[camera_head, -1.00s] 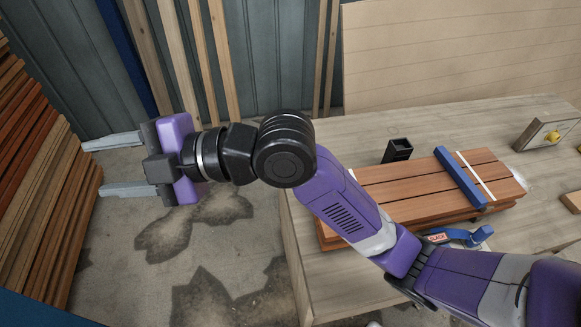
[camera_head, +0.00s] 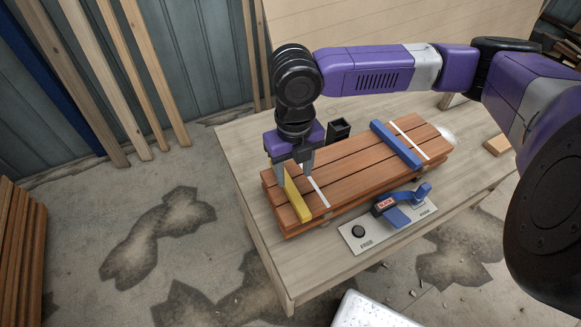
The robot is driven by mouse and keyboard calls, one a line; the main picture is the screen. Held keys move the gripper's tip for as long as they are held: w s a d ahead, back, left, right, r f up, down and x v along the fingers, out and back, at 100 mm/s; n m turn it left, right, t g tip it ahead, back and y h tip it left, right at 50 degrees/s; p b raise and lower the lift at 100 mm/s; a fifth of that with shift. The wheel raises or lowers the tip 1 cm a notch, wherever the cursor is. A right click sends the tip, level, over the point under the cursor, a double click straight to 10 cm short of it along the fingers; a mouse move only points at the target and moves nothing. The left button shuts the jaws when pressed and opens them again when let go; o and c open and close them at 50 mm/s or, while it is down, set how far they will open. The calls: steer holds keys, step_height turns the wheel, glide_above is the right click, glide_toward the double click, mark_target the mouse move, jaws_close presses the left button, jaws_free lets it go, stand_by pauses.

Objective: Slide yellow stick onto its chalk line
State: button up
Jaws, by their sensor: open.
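The yellow stick (camera_head: 299,201) lies across the left end of the stack of reddish planks (camera_head: 345,178). A white chalk line (camera_head: 318,191) runs across the planks just to its right, with a narrow strip of wood between them. My gripper (camera_head: 294,178) points down over the far end of the stick. Its grey fingers are apart, one on the left and one on the right of that end; whether either touches the stick I cannot tell. The stick's far end is partly hidden by the gripper.
A small black open box (camera_head: 339,129) stands behind the planks. A panel with a blue lever (camera_head: 407,206) and black knob sits in front. The bench (camera_head: 270,262) is clear at its near-left corner.

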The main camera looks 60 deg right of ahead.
mark_target(293, 191)
steer(key=shift+f+p, duration=0.4)
steer(key=shift+f, duration=3.2)
steer(key=shift+c, duration=0.2)
jaws_close()
steer(key=shift+s+d+b, duration=0.1)
steer(key=shift+s+d, duration=0.5)
steer(key=shift+d, duration=0.3)
steer(key=shift+s+d+b, duration=0.1)
steer(key=shift+s+d, duration=0.5)
steer(key=shift+d, duration=0.3)
steer(key=shift+s+d+b, duration=0.1)
steer(key=shift+s+d, duration=0.5)
steer(key=shift+d, duration=0.3)
jaws_free()
